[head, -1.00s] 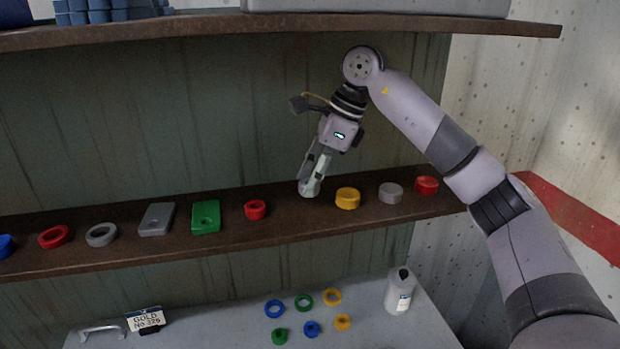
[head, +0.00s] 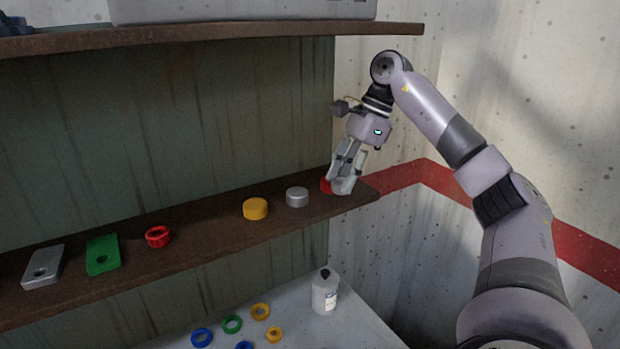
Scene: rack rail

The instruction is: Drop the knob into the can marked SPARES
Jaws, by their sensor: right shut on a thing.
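A round red knob (head: 326,185) is at the right end of the middle shelf, partly hidden by my right gripper (head: 342,186). The right gripper points down and is shut on it at shelf height. A pale grey can-like container (head: 325,294) with a small label stands upright on the grey surface below, right of the rings. Its top shows a dark spot, and the label is too small to read. My left gripper is not in view.
Several coloured rings lie below. An upper shelf (head: 220,34) overhangs; a wall stands right.

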